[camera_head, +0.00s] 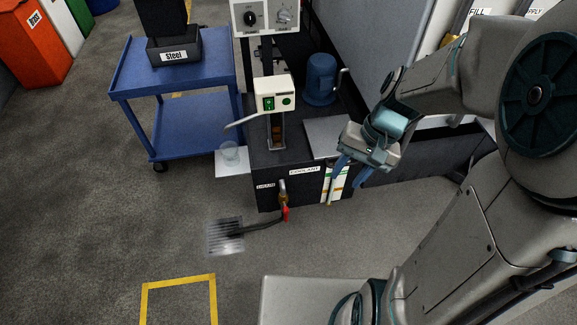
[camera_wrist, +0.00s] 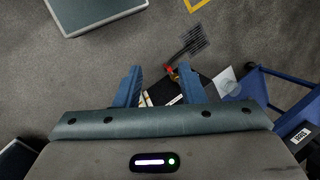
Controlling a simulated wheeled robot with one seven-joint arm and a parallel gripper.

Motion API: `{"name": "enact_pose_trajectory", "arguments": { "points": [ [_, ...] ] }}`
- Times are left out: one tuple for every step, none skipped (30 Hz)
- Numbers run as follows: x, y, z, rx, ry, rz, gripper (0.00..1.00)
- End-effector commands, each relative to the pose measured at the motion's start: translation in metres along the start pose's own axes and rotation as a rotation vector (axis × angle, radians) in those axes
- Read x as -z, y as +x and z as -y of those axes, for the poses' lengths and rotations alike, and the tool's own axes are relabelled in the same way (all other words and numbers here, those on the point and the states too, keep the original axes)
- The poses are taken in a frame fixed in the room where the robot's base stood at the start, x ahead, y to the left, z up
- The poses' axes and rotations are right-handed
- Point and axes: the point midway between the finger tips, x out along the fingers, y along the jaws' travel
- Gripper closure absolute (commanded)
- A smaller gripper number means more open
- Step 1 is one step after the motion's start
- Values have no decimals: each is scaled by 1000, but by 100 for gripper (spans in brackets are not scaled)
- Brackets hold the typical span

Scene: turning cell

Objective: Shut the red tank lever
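The red lever (camera_head: 286,213) hangs on a brass drain valve (camera_head: 283,192) low on the front of the black coolant tank (camera_head: 262,200). In the wrist view the red lever (camera_wrist: 168,69) shows small, between and beyond the fingertips. My gripper (camera_head: 348,176) is open and empty, in front of the tank and to the right of the lever, apart from it. In the wrist view my gripper (camera_wrist: 160,78) has its two blue fingers spread. The lever's fine angle is too small to tell there.
A dark hose runs from the valve to a floor drain grate (camera_head: 225,236). A blue cart (camera_head: 180,80) stands left of the tank. A clear cup (camera_head: 230,152) sits on a white sheet beside it. Yellow tape (camera_head: 178,280) marks the floor. The floor before the valve is clear.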

Motion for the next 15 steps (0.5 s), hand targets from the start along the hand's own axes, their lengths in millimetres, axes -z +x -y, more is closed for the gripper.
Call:
{"name": "enact_pose_trajectory", "arguments": {
  "points": [
    [10,26,-3,33,34,44,64],
    [15,35,-2,55,51,67,64],
    [21,48,-2,84,75,98,64],
    [26,57,-1,106,92,120,64],
    [31,67,0,129,110,142,64],
    [37,80,0,159,135,170,64],
    [42,90,0,183,154,190,64],
    [47,99,1,207,174,211,64],
    [53,112,1,240,200,239,64],
    [59,122,1,264,220,258,64],
    [64,132,1,289,240,277,64],
    [70,146,1,323,266,303,64],
    [75,155,1,348,286,321,64],
    [80,165,1,374,309,339,64],
    [87,179,0,409,337,361,64]
  ]
}}
